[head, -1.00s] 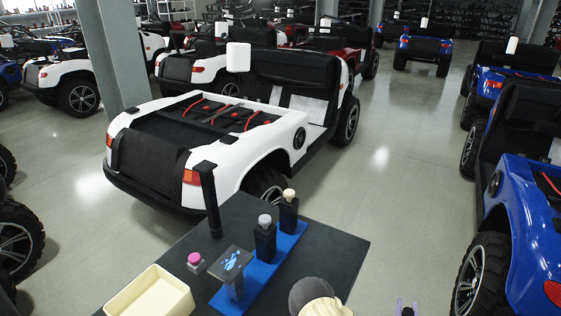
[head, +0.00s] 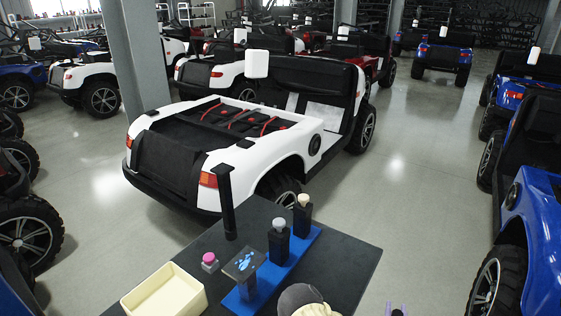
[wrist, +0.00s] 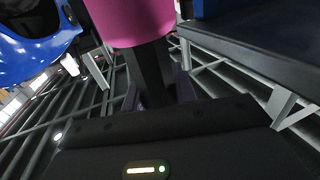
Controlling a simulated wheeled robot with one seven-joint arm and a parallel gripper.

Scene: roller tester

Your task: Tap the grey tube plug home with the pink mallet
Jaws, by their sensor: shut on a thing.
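The grey tube plug (head: 279,223) stands upright in the top of a black holder on the blue rail (head: 283,269), with its rounded head showing above the holder. How deep it sits is hard to tell. The pink mallet (wrist: 138,18) shows its pink head at the top of the wrist view. Its dark handle runs down between the purple fingers of my gripper (wrist: 157,90), which is shut on it. In the head view, only small purple tips at the bottom edge (head: 396,310) appear to be my gripper, right of the table and well apart from the plug.
The dark table (head: 345,262) also holds a cream plug (head: 304,200) in another black holder, a plate with a blue mark (head: 243,262), a pink-topped piece (head: 209,259), a cream bin (head: 165,293), a black post (head: 227,205) and a grey-and-cream rounded object (head: 308,300). Vehicles stand around; floor lies between.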

